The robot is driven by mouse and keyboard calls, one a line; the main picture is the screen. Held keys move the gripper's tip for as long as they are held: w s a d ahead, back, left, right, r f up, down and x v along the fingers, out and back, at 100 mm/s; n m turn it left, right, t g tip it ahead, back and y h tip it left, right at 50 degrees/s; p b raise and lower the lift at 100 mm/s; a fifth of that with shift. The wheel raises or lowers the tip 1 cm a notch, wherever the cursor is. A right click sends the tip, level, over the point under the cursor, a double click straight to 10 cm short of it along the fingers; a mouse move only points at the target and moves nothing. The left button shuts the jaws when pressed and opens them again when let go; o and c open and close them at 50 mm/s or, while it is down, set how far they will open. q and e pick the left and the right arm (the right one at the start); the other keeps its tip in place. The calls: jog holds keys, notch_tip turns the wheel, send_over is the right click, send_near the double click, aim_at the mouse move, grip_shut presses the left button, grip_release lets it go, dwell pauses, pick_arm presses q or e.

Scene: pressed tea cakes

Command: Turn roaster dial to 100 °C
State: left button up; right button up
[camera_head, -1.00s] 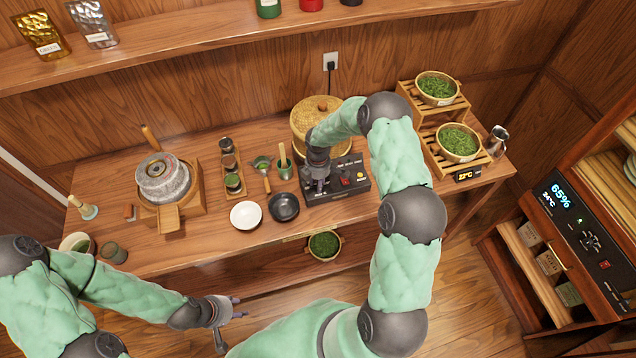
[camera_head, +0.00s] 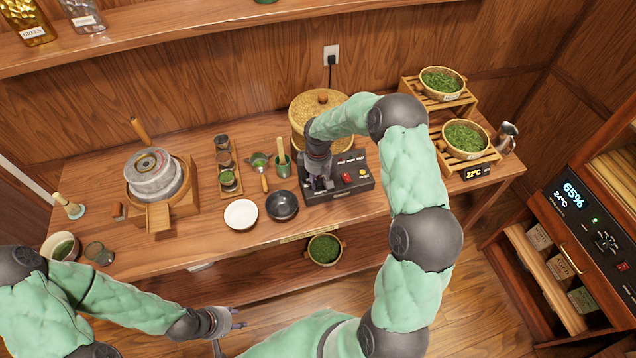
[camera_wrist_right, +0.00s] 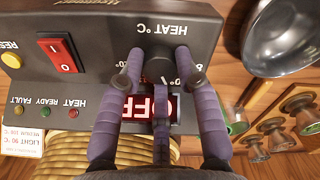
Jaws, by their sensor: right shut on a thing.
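The roaster's black control box (camera_head: 346,191) stands at the right middle of the bench, with the woven, lidded drum (camera_head: 312,104) behind it. My right gripper (camera_head: 320,184) reaches down onto the left part of the box. In the right wrist view, its purple fingers (camera_wrist_right: 159,62) are shut on the dark heat dial (camera_wrist_right: 160,68), under the "HEAT °C" lettering. The fingers hide most of the scale and the dial's pointer. The red display (camera_wrist_right: 148,107) appears upside down and seems to read OFF. My left gripper (camera_head: 236,318) is open and empty, low in front of the bench.
A red switch (camera_wrist_right: 61,52) and a yellow reset button (camera_wrist_right: 11,60) sit beside the dial. A black bowl (camera_head: 282,206) and a white bowl (camera_head: 241,214) stand close left of the box. Tea baskets on wooden racks (camera_head: 472,160) stand to the right.

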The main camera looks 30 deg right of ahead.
aim_at(318, 181)
jog(key=m+b, duration=0.2)
jog(key=m, duration=0.2)
jog(key=shift+m, duration=0.4)
jog(key=shift+b, duration=0.3)
jog(key=o, duration=1.2)
jog(key=shift+c, duration=0.2)
notch_tip(318, 181, up, 12)
